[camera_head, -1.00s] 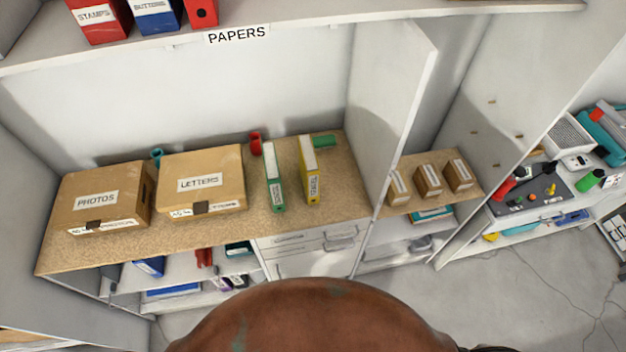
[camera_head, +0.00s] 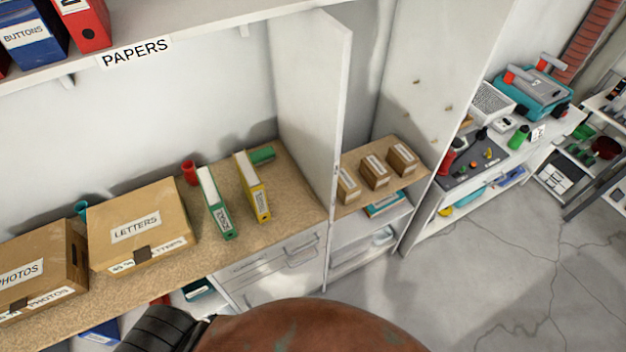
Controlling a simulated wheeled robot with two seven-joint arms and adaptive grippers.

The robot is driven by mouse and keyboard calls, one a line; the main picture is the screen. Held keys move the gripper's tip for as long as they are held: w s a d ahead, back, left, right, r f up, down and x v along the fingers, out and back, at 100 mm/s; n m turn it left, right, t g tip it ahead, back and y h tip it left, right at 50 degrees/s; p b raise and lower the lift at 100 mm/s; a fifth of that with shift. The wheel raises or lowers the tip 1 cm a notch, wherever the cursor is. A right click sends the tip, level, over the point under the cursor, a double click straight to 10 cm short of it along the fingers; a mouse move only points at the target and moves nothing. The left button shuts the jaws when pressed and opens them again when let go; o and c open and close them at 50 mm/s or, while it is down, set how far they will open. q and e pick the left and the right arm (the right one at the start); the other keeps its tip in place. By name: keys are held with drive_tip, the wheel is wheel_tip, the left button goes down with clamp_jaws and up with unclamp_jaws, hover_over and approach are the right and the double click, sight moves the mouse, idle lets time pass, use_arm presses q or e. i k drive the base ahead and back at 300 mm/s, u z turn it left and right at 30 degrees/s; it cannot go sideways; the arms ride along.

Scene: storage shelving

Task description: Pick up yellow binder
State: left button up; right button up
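The yellow binder (camera_head: 255,188) stands upright on the tan speckled shelf top, its labelled spine facing me. A green binder (camera_head: 217,205) stands just to its left, with a gap between them. A green object (camera_head: 262,155) lies behind the yellow binder. Neither of my grippers shows in the head view. A large brown rounded shape and a dark ribbed part fill the bottom edge.
The LETTERS box (camera_head: 138,225) and PHOTOS box (camera_head: 38,270) stand to the left. A red cup (camera_head: 190,172) is behind the green binder. A white upright panel (camera_head: 318,110) borders the shelf right of the yellow binder. Floor (camera_head: 480,270) is open at the right.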

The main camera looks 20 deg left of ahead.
sight(252, 185)
drive_tip(key=z, duration=0.6)
drive_tip(key=k, duration=1.2)
drive_tip(key=u, duration=1.7)
drive_tip(key=i, duration=0.5)
drive_tip(key=z, duration=0.05)
